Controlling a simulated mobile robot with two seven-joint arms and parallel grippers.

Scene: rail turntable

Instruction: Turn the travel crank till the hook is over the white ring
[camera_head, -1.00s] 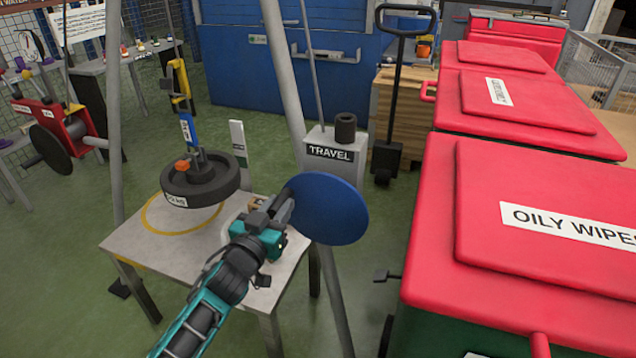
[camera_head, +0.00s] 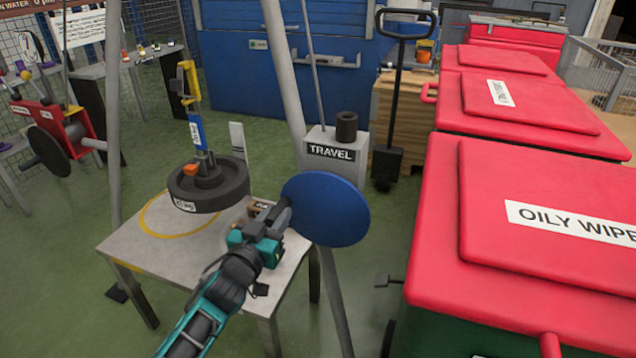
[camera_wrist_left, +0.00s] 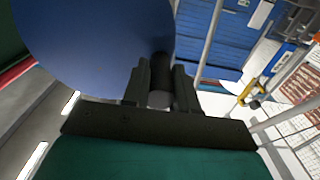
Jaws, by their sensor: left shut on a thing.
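The blue crank disc (camera_head: 326,210) is in front of the grey box marked TRAVEL (camera_head: 331,152). My left gripper (camera_head: 280,216) is shut on the disc's dark handle (camera_wrist_left: 162,72), which shows between the fingers in the left wrist view. The yellow hook piece (camera_head: 188,82) hangs above the table (camera_head: 125,245), with a blue link and a black round weight (camera_head: 209,190) below it. The weight appears right of and behind the middle of a yellow ring (camera_head: 150,222) on the table, hiding part of it. I cannot make out a white ring. My right gripper is out of view.
Red-lidded bins (camera_head: 560,190) fill the right side. Grey frame legs (camera_head: 285,75) stand near the crank. A red winch with a dark disc (camera_head: 48,150) is at the left. A blue cabinet (camera_head: 235,75) stands behind.

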